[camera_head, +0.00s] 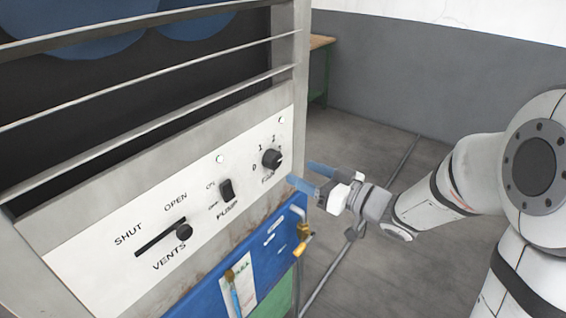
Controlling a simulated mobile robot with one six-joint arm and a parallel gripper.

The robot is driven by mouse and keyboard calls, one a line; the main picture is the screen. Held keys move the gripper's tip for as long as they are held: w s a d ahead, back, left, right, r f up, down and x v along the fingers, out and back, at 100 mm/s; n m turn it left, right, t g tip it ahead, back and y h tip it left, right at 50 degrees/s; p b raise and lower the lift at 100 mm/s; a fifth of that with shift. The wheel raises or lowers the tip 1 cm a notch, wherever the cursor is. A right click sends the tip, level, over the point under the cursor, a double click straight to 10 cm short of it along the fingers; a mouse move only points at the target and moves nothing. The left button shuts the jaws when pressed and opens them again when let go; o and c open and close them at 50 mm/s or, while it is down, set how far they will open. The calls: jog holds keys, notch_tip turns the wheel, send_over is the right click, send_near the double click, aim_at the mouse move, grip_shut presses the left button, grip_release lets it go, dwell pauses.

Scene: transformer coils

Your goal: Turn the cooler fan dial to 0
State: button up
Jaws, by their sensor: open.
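The fan dial (272,159) is a round black knob at the right end of the white control panel (95,263). The marks 0, 1 and 2 are printed around its left and upper sides. The word below it is partly legible. I cannot tell clearly which mark the dial points to. My gripper (300,172) has blue fingers, spread apart and empty. In the picture it is just right of the dial and slightly lower, apart from it, pointing left toward the panel.
Left of the dial are the black pump switch (227,190) and the vents slider (183,231). Metal slats (150,80) run above. A blue panel (205,300) with a padlock (304,232) and tags sits below. Open floor (360,150) lies to the right.

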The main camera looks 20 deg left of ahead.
aim_at(277, 162)
jog(key=x, duration=0.7)
jog(key=shift+a+p, duration=0.35)
jog(key=shift+a, duration=0.05)
jog(key=shift+c, duration=0.2)
jog(key=c, duration=0.9)
